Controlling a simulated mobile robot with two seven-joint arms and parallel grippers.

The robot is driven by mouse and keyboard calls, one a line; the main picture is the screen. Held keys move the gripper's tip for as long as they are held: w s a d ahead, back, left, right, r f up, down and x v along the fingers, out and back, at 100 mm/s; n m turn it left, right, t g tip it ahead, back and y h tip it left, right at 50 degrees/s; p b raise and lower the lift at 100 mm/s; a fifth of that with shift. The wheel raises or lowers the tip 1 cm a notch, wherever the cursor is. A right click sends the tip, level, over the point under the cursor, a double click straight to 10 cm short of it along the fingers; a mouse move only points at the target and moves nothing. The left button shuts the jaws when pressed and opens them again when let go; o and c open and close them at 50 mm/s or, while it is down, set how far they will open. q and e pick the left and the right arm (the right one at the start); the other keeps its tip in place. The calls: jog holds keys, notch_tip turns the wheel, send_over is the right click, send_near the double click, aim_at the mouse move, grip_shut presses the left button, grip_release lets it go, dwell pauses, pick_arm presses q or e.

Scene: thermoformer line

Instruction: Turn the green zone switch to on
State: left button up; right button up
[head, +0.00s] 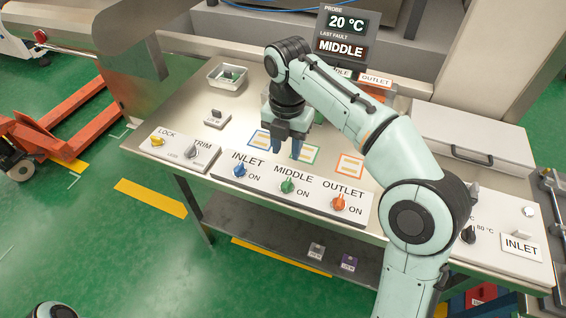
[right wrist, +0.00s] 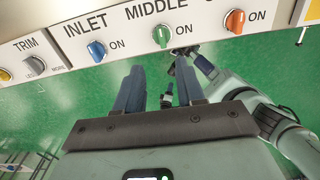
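The green zone switch (head: 287,186) is a round green knob under the label MIDDLE on a white panel (head: 262,189) at the table's front. My right gripper (head: 287,149) is above the table, behind the panel in the head view. Its two fingers are apart with nothing between them, also in the right wrist view (right wrist: 159,85). It is not touching the knob. My left gripper is not in view.
A blue knob (head: 239,170) under INLET and an orange knob (head: 338,202) under OUTLET flank the green one. A LOCK and TRIM panel (head: 181,149) stands to the left. A screen (head: 346,32) reads MIDDLE as last fault. Coloured outlined cards lie behind the panel.

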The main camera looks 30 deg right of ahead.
aim_at(287, 183)
jog(key=f+b, duration=0.3)
jog(key=f, duration=0.8)
jog(key=shift+s+f, duration=0.15)
jog(key=shift+s, duration=0.05)
jog(key=shift+f+b, duration=0.35)
jog(key=shift+f, duration=0.2)
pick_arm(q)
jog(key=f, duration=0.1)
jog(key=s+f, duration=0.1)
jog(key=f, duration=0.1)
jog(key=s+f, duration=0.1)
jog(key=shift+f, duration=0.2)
pick_arm(e)
grip_shut()
